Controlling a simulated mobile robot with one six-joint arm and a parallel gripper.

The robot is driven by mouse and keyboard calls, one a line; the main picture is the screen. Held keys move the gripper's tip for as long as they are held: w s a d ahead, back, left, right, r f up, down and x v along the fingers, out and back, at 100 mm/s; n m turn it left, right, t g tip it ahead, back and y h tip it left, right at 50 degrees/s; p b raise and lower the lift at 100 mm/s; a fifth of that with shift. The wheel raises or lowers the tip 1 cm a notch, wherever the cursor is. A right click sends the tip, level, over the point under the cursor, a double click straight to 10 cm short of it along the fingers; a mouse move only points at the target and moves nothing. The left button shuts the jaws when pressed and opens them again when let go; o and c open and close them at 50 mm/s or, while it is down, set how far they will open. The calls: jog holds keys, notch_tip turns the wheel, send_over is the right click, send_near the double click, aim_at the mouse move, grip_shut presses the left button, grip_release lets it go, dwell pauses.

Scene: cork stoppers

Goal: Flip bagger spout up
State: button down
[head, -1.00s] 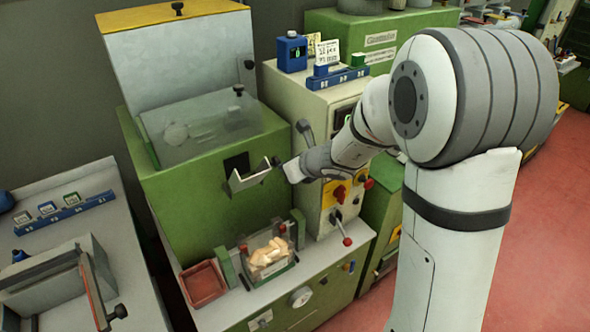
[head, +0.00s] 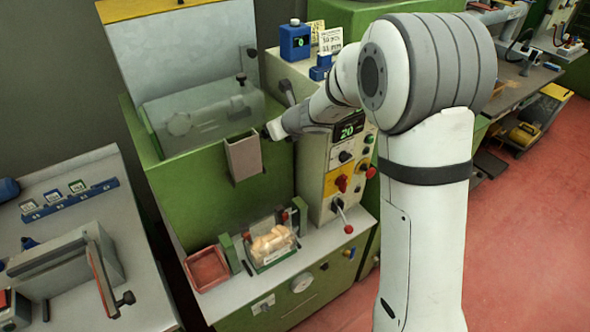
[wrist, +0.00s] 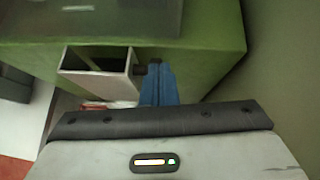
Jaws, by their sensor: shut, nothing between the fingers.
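The bagger spout (head: 243,158) is a pale metal chute on the front of the green bagger cabinet (head: 190,195). In the head view its flat face stands nearly upright in front of the outlet, which is hidden. In the wrist view the spout (wrist: 103,62) shows as an open-topped box shape.
A clear bag of corks (head: 270,243) stands below the spout, with a red tray (head: 206,268) to its left. A control panel (head: 348,165) with knobs and a red-tipped lever is close on the right. A clear-covered hopper (head: 200,118) is above.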

jog(key=shift+w, duration=0.1)
dwell(0.4)
jog(key=s+d+r+p, duration=0.2)
jog(key=r, duration=0.4)
jog(key=s+d+r+p, duration=0.1)
jog(key=s+d+r, duration=0.2)
jog(key=r, duration=0.2)
jog(key=s+d+f+n+g+h+b, duration=0.1)
jog(key=s+d+f+n+h+b, duration=0.1)
jog(key=s+d+n, duration=0.3)
jog(key=s+d+f+n+g+h+b, duration=0.1)
jog(key=s+d+n, duration=0.4)
jog(key=s+n, duration=0.8)
jog(key=s+d+f+n+g+h+b, duration=0.2)
jog(key=s+d+f+n+h, duration=0.2)
jog(key=s+n, duration=0.5)
jog(key=s+d, duration=0.2)
jog(key=s, duration=0.2)
jog(key=shift+s+f+n+g+b, duration=0.2)
jog(key=shift+n+g+b, duration=0.1)
jog(key=shift+g+b, duration=0.1)
jog(key=shift+w, duration=0.1)
